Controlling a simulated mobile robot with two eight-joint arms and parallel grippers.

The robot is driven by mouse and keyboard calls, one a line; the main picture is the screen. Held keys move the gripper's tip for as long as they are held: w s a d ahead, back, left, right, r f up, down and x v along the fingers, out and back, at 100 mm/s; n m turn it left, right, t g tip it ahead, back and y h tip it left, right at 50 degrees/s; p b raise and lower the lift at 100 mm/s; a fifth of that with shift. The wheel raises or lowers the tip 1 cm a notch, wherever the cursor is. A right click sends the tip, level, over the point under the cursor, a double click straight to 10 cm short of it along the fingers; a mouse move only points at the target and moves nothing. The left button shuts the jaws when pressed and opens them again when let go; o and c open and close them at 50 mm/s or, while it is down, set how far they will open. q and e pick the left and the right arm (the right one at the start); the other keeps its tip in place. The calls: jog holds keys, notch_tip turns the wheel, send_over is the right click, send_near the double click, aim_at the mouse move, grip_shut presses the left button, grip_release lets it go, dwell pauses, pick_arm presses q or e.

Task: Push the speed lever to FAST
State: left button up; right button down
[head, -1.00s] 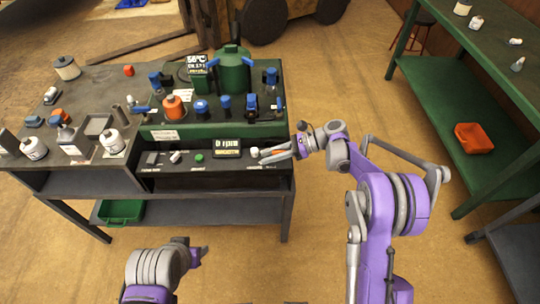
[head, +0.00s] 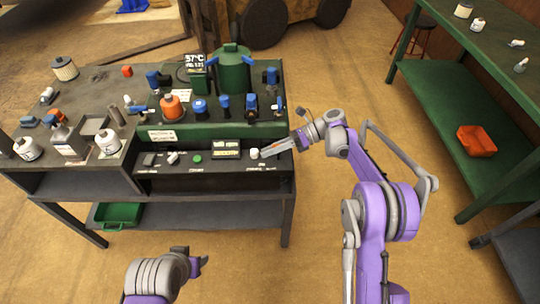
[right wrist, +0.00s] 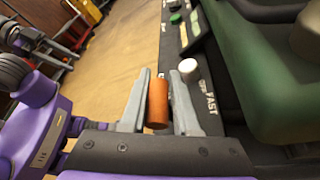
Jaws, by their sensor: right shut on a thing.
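The bench's control panel (head: 213,174) has a round white knob (head: 254,154) near its right end. In the right wrist view the white knob (right wrist: 189,68) stands just beyond the right finger, near a white FAST label (right wrist: 211,103). My right gripper (head: 266,152) is shut on an orange cylinder (right wrist: 157,104), low over the panel's right end. The cylinder sits between both fingers; I cannot tell whether it is the lever's grip, as its base is hidden. My left gripper (head: 200,262) is low in front of the bench, away from the panel; its jaws are unclear.
A green engine block (head: 215,130) with blue-capped parts stands behind the panel. Bottles crowd the bench's left end. A green shelf (head: 465,130) stands at right; the floor between is clear.

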jog(key=c, duration=0.7)
grip_release()
jog(key=shift+d, duration=0.1)
jog(key=v, duration=1)
jog(key=shift+d+r, duration=0.15)
jog(key=shift+d, duration=0.25)
